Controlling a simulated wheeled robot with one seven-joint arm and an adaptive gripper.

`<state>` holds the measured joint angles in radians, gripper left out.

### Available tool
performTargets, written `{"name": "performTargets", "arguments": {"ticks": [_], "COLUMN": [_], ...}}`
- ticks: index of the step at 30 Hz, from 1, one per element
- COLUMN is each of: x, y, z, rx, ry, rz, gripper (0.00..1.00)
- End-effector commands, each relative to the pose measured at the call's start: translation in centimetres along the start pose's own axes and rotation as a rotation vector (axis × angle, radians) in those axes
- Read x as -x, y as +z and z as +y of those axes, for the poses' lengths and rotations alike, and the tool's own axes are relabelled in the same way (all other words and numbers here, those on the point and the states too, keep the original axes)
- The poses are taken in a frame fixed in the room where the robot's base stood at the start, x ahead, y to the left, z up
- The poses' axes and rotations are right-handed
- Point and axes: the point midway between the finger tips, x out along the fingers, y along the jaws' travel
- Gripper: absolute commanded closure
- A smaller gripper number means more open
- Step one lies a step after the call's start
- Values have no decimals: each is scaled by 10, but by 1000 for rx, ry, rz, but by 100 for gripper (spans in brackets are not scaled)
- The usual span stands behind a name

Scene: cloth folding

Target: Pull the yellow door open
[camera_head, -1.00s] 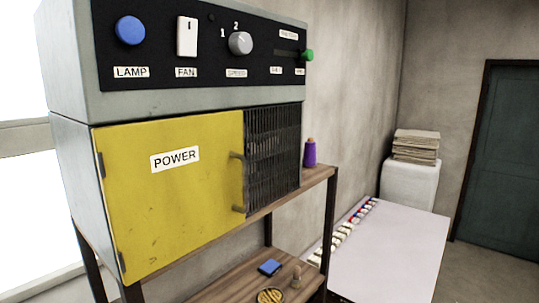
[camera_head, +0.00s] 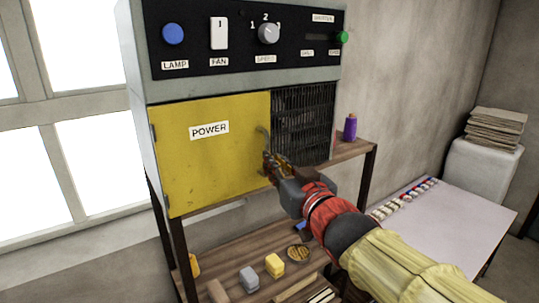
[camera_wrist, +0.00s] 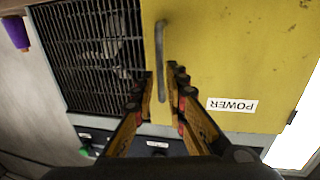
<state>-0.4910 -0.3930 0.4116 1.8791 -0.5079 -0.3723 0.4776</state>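The yellow door (camera_head: 215,150) with a POWER label is shut on the front of the grey cabinet, hinged at its left edge. Its grey bar handle (camera_head: 263,138) stands upright near the right edge, and its lower part is hidden by my gripper. My gripper (camera_head: 267,160) is at the handle. In the wrist view, which is upside down, my gripper (camera_wrist: 162,80) has its two fingers apart, with the handle (camera_wrist: 160,55) running into the gap between them. The yellow door (camera_wrist: 235,60) fills the right side there. I see no finger pressed on the handle.
A dark vent grille (camera_head: 303,125) sits right of the door, below the control panel (camera_head: 245,35). A purple spool (camera_head: 350,127) stands on the shelf at right. Sponges (camera_head: 274,264) and other small items lie on the lower shelf. A white table (camera_head: 450,225) is at right.

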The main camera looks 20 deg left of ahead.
Motion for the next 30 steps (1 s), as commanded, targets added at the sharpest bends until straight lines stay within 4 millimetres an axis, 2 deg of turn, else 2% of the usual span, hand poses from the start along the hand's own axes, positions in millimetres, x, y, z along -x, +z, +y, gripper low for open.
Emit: {"name": "performTargets", "arguments": {"ticks": [4, 10, 21, 28, 30], "x": [-25, -44, -49, -48, -48], "y": [1, 0, 1, 1, 1], "z": [0, 0, 0, 0, 0], "rx": [0, 0, 1, 1, 1], "ry": [0, 0, 1, 1, 1], "rz": [-3, -2, -2, -2, -2], "gripper": [86, 86, 87, 100, 100]}}
